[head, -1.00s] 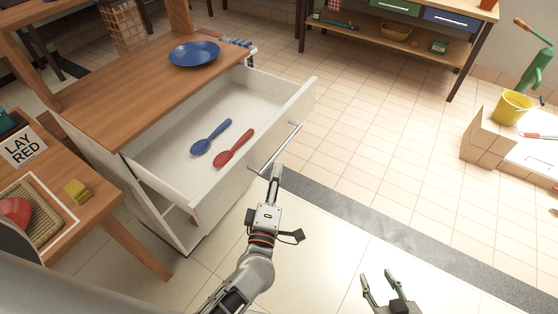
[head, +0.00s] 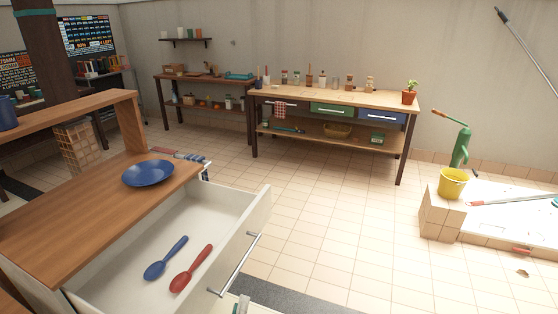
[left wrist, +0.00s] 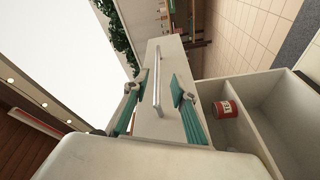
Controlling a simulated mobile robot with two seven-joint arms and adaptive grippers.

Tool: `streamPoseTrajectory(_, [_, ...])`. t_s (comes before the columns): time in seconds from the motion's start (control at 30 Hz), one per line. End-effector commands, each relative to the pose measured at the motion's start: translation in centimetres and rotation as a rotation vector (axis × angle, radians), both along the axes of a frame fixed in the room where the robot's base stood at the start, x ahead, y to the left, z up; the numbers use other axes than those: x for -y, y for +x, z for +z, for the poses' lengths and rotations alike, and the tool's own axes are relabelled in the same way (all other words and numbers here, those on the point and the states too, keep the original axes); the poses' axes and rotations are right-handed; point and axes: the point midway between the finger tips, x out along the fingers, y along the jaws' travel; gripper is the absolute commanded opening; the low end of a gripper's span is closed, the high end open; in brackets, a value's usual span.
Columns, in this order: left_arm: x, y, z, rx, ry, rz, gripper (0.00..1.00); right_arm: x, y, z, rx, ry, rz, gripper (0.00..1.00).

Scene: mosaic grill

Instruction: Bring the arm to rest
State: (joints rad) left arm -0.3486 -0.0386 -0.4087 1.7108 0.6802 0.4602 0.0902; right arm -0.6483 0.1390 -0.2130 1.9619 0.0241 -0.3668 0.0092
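The white drawer (head: 246,218) stands open under the wooden counter and holds a blue spoon (head: 166,258) and a red spoon (head: 191,269). Its metal handle (head: 238,265) runs along the front. My left gripper (left wrist: 158,100) is open in the left wrist view. Its two teal fingers are spread on either side of a metal bar handle (left wrist: 157,78), with gaps on both sides. In the head view only a small tip of my left gripper (head: 241,305) shows at the bottom edge, near the handle's lower end. My right gripper is not in view.
A blue plate (head: 148,173) lies on the wooden counter (head: 88,218). A red can (left wrist: 225,109) sits in a pale compartment in the left wrist view. A workbench (head: 335,97) stands at the back, and a yellow bucket (head: 453,184) at the right. The tiled floor between is clear.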

Motion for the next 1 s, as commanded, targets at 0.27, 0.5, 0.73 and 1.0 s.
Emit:
streamPoseTrajectory(0.27, [-2.5, -8.0, -8.4, -0.166, 0.82, -0.314, 0.26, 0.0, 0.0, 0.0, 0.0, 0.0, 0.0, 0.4])
streamPoseTrajectory(0.5, [-8.2, -13.1, -13.7, -0.321, 1.284, -0.467, 0.26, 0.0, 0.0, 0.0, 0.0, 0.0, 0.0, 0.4])
streamPoseTrajectory(0.73, [-9.4, -13.8, -14.3, -0.351, 1.357, -0.489, 0.26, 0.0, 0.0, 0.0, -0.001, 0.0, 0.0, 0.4])
streamPoseTrajectory(1.0, [-9.3, -13.8, -14.3, -0.35, 1.352, -0.488, 0.26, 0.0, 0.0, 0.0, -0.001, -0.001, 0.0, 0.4])
